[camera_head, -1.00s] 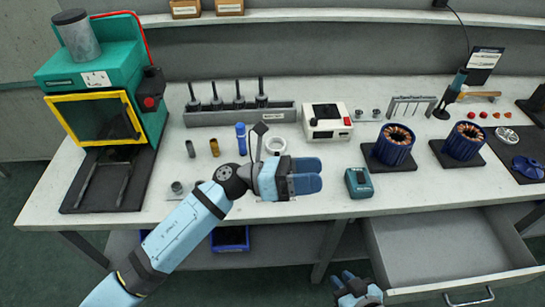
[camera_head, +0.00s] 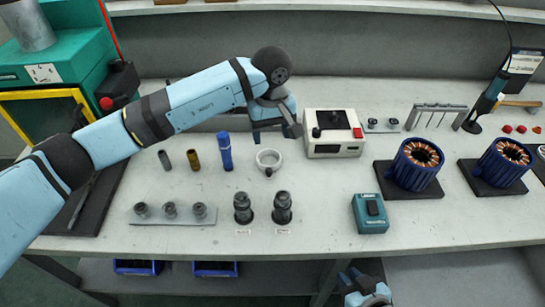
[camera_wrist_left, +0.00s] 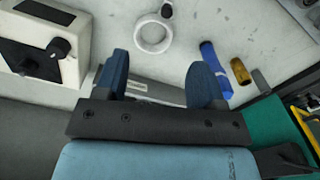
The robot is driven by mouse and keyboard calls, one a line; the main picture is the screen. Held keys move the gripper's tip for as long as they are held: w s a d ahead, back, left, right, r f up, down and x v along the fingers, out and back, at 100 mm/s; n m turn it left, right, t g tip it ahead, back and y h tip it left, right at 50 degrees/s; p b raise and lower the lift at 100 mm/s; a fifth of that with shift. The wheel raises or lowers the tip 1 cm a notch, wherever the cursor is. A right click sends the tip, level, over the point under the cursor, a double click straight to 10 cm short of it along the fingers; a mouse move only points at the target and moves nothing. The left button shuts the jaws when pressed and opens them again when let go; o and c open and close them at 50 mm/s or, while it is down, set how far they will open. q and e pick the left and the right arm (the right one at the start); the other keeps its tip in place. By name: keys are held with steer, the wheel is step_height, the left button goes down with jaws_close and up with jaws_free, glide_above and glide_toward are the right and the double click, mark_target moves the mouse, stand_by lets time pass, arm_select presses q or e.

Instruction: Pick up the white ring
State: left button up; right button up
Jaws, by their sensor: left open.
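The white ring (camera_head: 258,160) lies flat on the bench, right of a blue cylinder (camera_head: 225,152). In the left wrist view the ring (camera_wrist_left: 138,38) lies beyond the fingertips, roughly centred between them. My left gripper (camera_head: 275,134) is open and empty, just behind the ring in the head view. Its two dark blue fingers (camera_wrist_left: 160,65) show well apart in the left wrist view and do not touch the ring. My right gripper (camera_head: 362,282) is low at the bottom edge, away from the ring; its jaw opening is unclear.
A white box device (camera_head: 332,148) stands close right of my left gripper. A brass cylinder (camera_head: 193,160) and a grey one (camera_head: 164,160) stand left of the blue cylinder. Two dark fittings (camera_head: 282,208) stand in front of the ring. A teal device (camera_head: 370,214) lies at the right front.

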mark_target(271, 169)
arm_select(q)
steer(key=f, duration=1.2)
steer(key=shift+s+f, duration=0.35)
jaws_close()
